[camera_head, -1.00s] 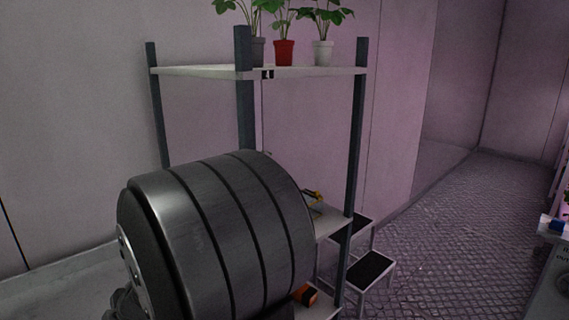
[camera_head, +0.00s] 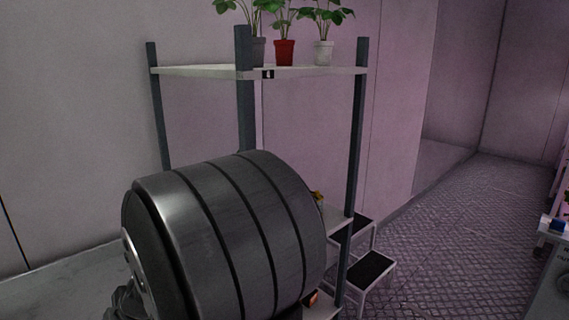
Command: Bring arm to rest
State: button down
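A large dark cylindrical link of my arm (camera_head: 225,235) fills the lower middle of the head view. It stands in front of the lower part of a shelf rack and hides much of its lower shelves. My gripper is not in view, so its opening and anything in it do not show.
The rack has dark posts (camera_head: 355,130) and a white top shelf (camera_head: 200,71). A grey pot (camera_head: 258,51), a red pot (camera_head: 284,52) and a white pot (camera_head: 323,53) with plants stand on it. A step stool (camera_head: 371,268) is beside the rack.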

jog(key=v, duration=0.7)
jog(key=a+f, duration=0.1)
jog(key=f, duration=0.1)
jog(key=s+a+f, duration=0.1)
jog(key=f, duration=0.2)
jog(key=s+a+f, duration=0.1)
jog(key=f, duration=0.1)
jog(key=shift+f, duration=0.4)
jog(key=w+v, duration=0.1)
jog(key=v, duration=0.9)
jog(key=a+r+m+g+h, duration=0.1)
jog(key=a+r+m+h, duration=0.1)
jog(key=a+m, duration=0.3)
jog(key=shift+w+a+r+g, duration=0.15)
jog(key=shift+r+g, duration=0.25)
jog(key=shift+r, duration=0.4)
